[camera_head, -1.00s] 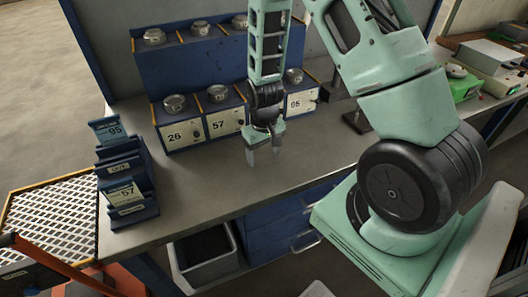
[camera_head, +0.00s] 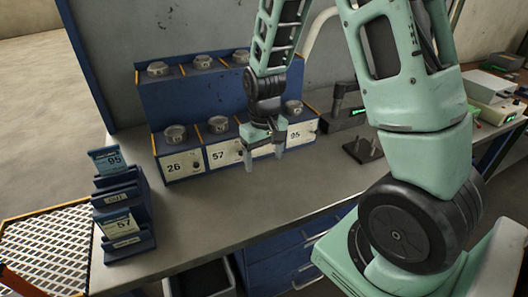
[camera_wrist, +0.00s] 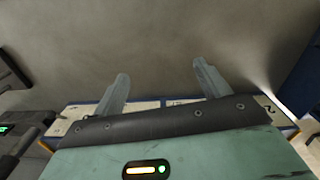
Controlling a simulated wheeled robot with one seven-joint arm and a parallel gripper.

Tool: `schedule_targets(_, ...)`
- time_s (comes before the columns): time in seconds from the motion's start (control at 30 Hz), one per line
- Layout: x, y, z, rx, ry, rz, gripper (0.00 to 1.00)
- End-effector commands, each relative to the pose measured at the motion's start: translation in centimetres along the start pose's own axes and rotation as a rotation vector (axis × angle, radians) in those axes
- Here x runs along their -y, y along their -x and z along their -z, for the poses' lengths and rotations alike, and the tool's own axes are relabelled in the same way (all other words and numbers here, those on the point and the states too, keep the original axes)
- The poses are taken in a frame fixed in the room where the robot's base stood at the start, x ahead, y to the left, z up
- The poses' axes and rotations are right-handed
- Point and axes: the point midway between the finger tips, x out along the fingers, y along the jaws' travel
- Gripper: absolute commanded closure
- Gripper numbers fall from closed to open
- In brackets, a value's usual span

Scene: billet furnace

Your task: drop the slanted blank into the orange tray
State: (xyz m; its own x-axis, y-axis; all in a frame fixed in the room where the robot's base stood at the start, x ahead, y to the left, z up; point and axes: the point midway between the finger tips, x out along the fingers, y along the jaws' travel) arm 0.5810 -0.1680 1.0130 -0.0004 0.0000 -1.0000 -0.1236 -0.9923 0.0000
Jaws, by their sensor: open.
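My gripper (camera_head: 264,158) is open and empty, fingers pointing down, in front of the blue rack (camera_head: 200,95) above the grey bench. It also shows in the wrist view (camera_wrist: 161,80), with bare bench between its fingers. Several round metal pieces stand on the rack's two levels, among them one above the 26 label (camera_head: 174,134) and one above the 57 label (camera_head: 218,124). I cannot make out a slanted blank among them. No orange tray is clearly in view; a mesh-topped platform with a yellow-orange rim (camera_head: 48,213) lies at the far left.
A blue card holder (camera_head: 123,215) with cards 95 and 57 stands on the bench's left end. The bench front (camera_head: 200,225) is clear. A grey bin (camera_head: 205,280) sits below.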

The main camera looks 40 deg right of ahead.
Motion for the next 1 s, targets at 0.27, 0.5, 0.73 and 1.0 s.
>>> schedule_targets(0.27,1.2,2.6,-0.3,-0.003,0.028,0.007,0.25)
schedule_targets(0.5,13.8,7.3,-7.9,-0.013,0.371,0.073,0.25)
schedule_targets(0.73,20.1,10.2,-19.3,-0.014,0.724,0.065,0.25)
schedule_targets(1.0,18.8,10.0,-16.0,-0.001,0.428,0.062,0.21)
